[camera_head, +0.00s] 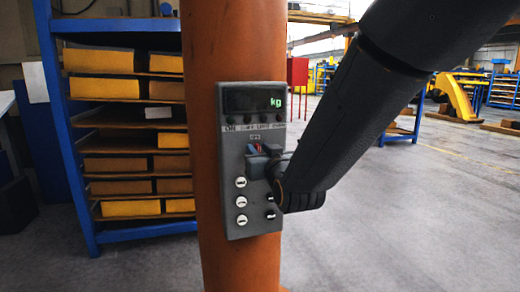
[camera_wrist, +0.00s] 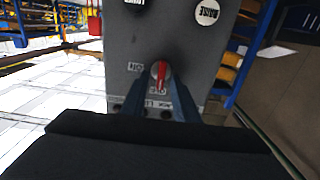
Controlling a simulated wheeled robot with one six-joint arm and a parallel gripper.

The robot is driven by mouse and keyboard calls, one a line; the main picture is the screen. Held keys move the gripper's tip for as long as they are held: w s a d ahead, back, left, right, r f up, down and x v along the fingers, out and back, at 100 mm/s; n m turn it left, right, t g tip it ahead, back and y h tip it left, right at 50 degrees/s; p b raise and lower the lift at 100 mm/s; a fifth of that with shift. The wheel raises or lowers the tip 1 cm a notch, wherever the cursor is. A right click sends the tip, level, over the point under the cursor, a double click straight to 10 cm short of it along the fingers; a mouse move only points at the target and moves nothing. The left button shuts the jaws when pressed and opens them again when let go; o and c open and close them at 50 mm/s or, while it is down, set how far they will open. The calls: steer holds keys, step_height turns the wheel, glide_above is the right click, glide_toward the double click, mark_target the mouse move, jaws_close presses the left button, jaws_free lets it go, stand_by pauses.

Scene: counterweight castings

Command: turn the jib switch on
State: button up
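The grey control panel (camera_head: 232,150) is fixed to the orange column, with a display reading "kg" at its top. It also fills the upper middle of the wrist view (camera_wrist: 125,45). The jib switch has a small red lever (camera_wrist: 162,72) on a round base, with an "ON" label to its left in the wrist view. My gripper (camera_wrist: 161,84) is at the switch, one finger on each side of the lever. Whether the fingers touch or press it cannot be told. In the head view my gripper (camera_head: 259,153) hides most of the switch.
White round buttons (camera_head: 241,202) lie below the switch, and dark ones (camera_head: 270,205) beside them near my wrist. The orange column (camera_head: 238,50) stands behind the panel. A blue rack (camera_head: 60,110) with yellow-fronted boxes stands at left. Open floor (camera_head: 420,220) lies at right.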

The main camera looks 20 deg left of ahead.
steer(key=shift+c, duration=0.4)
jaws_close()
